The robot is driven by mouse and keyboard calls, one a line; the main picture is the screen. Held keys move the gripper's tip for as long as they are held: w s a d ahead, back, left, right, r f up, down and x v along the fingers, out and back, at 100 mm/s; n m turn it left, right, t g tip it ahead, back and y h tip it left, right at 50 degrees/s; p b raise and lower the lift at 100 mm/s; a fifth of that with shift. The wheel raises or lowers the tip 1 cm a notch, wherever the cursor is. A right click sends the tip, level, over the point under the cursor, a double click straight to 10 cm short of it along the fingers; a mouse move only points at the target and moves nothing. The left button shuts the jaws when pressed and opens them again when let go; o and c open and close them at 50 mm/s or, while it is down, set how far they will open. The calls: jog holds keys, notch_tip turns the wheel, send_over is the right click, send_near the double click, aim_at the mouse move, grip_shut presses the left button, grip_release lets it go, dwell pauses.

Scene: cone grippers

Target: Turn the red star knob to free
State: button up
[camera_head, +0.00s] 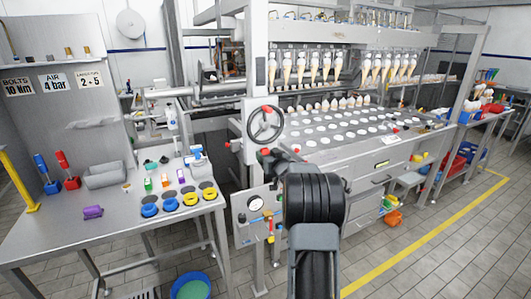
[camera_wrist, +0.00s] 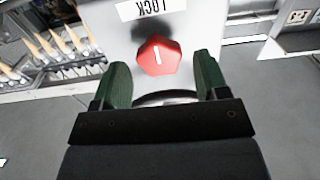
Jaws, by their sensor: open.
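The red star knob (camera_wrist: 158,55) is in the upper middle of the wrist view, on a pale panel (camera_wrist: 190,18). A white line on its face runs nearly up and down in the picture. A white label (camera_wrist: 150,8) reading LOCK, upside down, is above the knob at the picture's top edge. My gripper (camera_wrist: 162,66) is open, with one dark green finger on each side of the knob and gaps between. Whether the fingertips reach the knob's depth is unclear.
In the head view a handwheel (camera_head: 265,125) is on the cone machine, above a gauge (camera_head: 255,203) and a small red-handled valve. A steel table (camera_head: 110,225) with small parts stands left. Filled cones (camera_wrist: 55,45) show left in the wrist view.

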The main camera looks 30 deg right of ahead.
jog(key=shift+w+d, duration=0.1)
jog(key=shift+w, duration=0.7)
jog(key=shift+c, duration=0.4)
jog(key=c, duration=0.8)
jog(key=shift+f+n+b, duration=0.1)
jog(key=shift+n+b, duration=0.2)
jog(key=shift+b, duration=0.05)
jog(key=n+b, duration=0.6)
jog(key=n, duration=0.2)
jog(key=n+b, duration=0.6)
jog(key=n, duration=0.3)
jog(key=shift+a+f, duration=0.2)
jog(key=shift+n+b, duration=0.3)
jog(key=shift+b, duration=0.05)
